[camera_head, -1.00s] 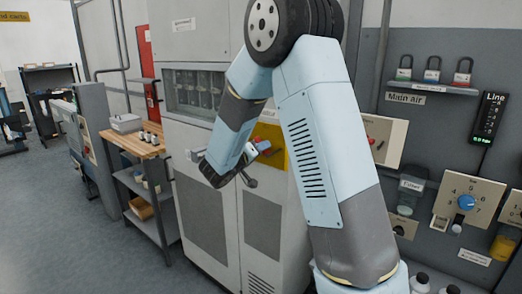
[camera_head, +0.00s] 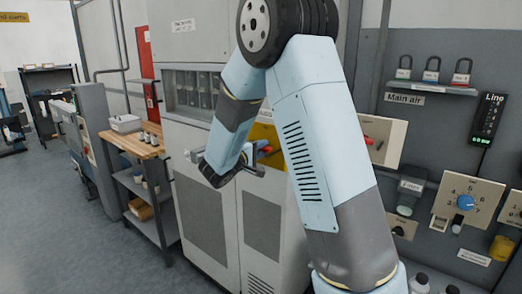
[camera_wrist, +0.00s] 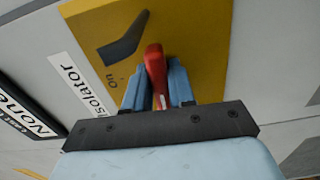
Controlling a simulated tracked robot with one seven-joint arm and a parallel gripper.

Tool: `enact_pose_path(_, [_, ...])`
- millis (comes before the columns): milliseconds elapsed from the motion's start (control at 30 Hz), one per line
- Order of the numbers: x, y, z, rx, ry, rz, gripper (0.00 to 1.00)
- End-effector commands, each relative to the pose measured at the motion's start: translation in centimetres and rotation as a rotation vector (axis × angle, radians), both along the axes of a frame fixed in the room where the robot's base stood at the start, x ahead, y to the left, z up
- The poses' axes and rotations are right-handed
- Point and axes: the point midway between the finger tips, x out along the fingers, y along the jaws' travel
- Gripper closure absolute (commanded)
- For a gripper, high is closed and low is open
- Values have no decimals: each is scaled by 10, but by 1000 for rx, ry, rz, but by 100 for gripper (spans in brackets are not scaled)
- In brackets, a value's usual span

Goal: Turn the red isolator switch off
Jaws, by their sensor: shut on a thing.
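The red isolator switch handle (camera_wrist: 154,68) stands out from a yellow plate (camera_wrist: 200,45) in the wrist view. My gripper (camera_wrist: 158,88) has one blue finger on each side of the handle and is shut on it. The word "on" and a dark curved mark (camera_wrist: 124,42) are printed on the plate near the handle. An "Isolator" label (camera_wrist: 82,86) lies to the left. In the head view, my gripper (camera_head: 264,153) is at the yellow plate (camera_head: 262,133) on the grey cabinet, and my arm hides much of the plate.
The tall grey cabinet (camera_head: 207,215) stands behind my arm. A wooden-topped cart (camera_head: 135,143) is at its left. On the right, a grey panel carries padlocks (camera_head: 432,72), a blue dial (camera_head: 465,202) and another red handle (camera_head: 368,140). Open floor lies at lower left.

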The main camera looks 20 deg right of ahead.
Motion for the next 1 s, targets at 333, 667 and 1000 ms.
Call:
enact_pose_path(333, [0, 2, -3, -29, 51, 4, 100])
enact_pose_path(667, [-1, 2, -4, -29, 52, 5, 73])
enact_pose_path(1000, [0, 1, -2, -30, 46, 2, 55])
